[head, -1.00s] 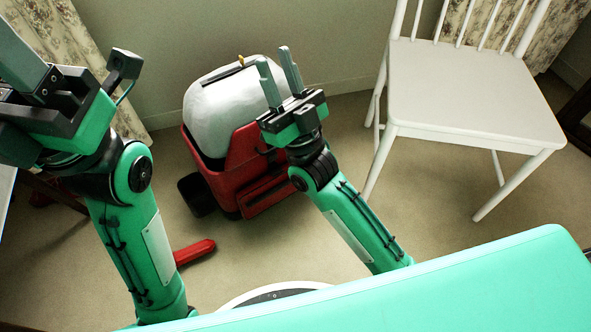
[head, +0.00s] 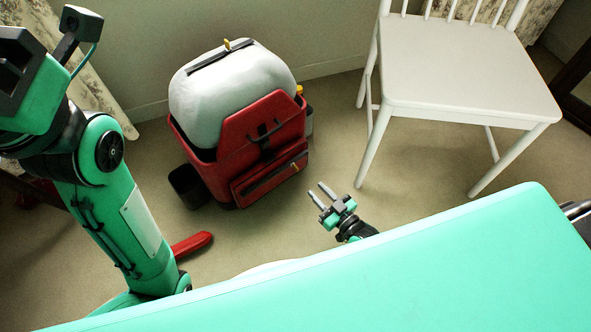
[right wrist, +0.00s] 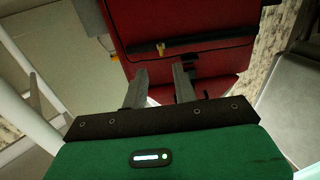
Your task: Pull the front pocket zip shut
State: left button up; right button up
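The red suitcase (head: 215,168) stands on the floor. Its front pocket (head: 270,180) faces me, crossed by a dark slot (head: 268,180) that looks like the open zip. The yellow zip pull (head: 295,167) sits near the slot's right end. In the right wrist view the yellow pull (right wrist: 160,49) is at the left end of the dark slot (right wrist: 205,45), just beyond the fingertips. My right gripper (head: 316,190) is open and empty, in front of and right of the pocket, apart from the pull. My left gripper (head: 18,70) is cut off at the left edge; its fingers are hidden.
A grey-white bulging load (head: 225,95) fills the suitcase top, with a second yellow tab (head: 228,45) there. A white chair (head: 460,75) stands right of the suitcase. A red object (head: 192,244) lies on the floor near my left arm. Floor between suitcase and chair is clear.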

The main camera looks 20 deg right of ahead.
aim_at(296, 170)
jog(key=shift+b+x, duration=2.3)
jog(key=shift+x, duration=3.5)
jog(key=shift+c, duration=0.5)
grip_shut()
